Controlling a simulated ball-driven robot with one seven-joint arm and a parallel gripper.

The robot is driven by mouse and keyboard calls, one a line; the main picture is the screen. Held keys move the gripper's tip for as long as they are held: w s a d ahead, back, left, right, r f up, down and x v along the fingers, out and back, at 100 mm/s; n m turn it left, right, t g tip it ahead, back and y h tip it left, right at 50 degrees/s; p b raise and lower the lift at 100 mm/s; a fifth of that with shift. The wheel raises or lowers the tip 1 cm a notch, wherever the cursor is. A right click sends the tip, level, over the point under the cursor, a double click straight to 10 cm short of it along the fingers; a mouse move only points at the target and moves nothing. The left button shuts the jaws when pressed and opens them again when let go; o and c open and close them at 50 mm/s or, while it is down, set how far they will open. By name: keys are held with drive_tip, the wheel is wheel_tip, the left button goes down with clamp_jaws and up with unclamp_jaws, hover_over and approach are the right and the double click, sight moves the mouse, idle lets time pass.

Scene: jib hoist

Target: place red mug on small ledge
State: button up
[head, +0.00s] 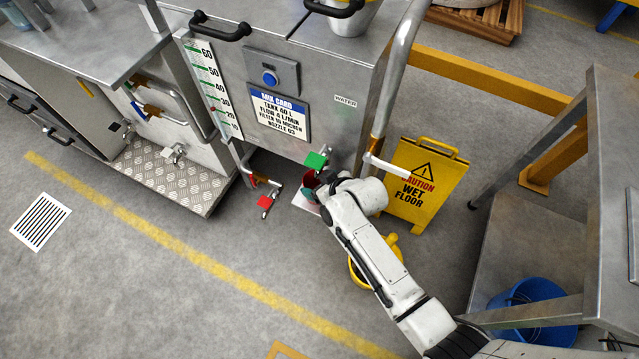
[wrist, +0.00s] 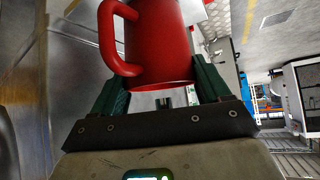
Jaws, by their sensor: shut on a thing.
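The red mug (wrist: 160,45) is between the two green fingers of my gripper (wrist: 162,80) in the wrist view, with its handle to the left. My gripper is shut on it. In the head view my gripper (head: 321,183) is low in front of the steel tank cabinet, and only a bit of the red mug (head: 308,178) shows past my wrist. A small pale plate (head: 303,200), perhaps the small ledge, shows just below and left of the mug; my arm hides part of it. I cannot tell whether the mug touches it.
A green-handled valve (head: 316,160) is close above my gripper, and a red-handled valve (head: 265,202) is to its left. A yellow wet-floor sign (head: 425,180) and a bent steel pipe (head: 390,80) are close on the right. The floor at front left is clear.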

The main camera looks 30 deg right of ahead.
drive_tip(key=o, duration=1.2)
drive_tip(key=p+v, duration=0.2)
drive_tip(key=v, duration=1)
drive_tip(key=shift+p, duration=0.4)
drive_tip(key=shift+s, duration=0.1)
drive_tip(key=s+d+r+m+g, duration=0.1)
drive_tip(key=s+g, duration=0.1)
drive_tip(key=s, duration=0.5)
drive_tip(key=s+d+r+m+g+h, duration=0.1)
drive_tip(key=s+d+r+g, duration=0.1)
drive_tip(key=s, duration=0.5)
drive_tip(key=s+d+r+m+g+h, duration=0.1)
drive_tip(key=s+d+r+g, duration=0.1)
drive_tip(key=s, duration=0.4)
drive_tip(key=shift+s+r+g, duration=0.1)
drive_tip(key=shift+s+g, duration=0.3)
drive_tip(key=shift+g, duration=0.5)
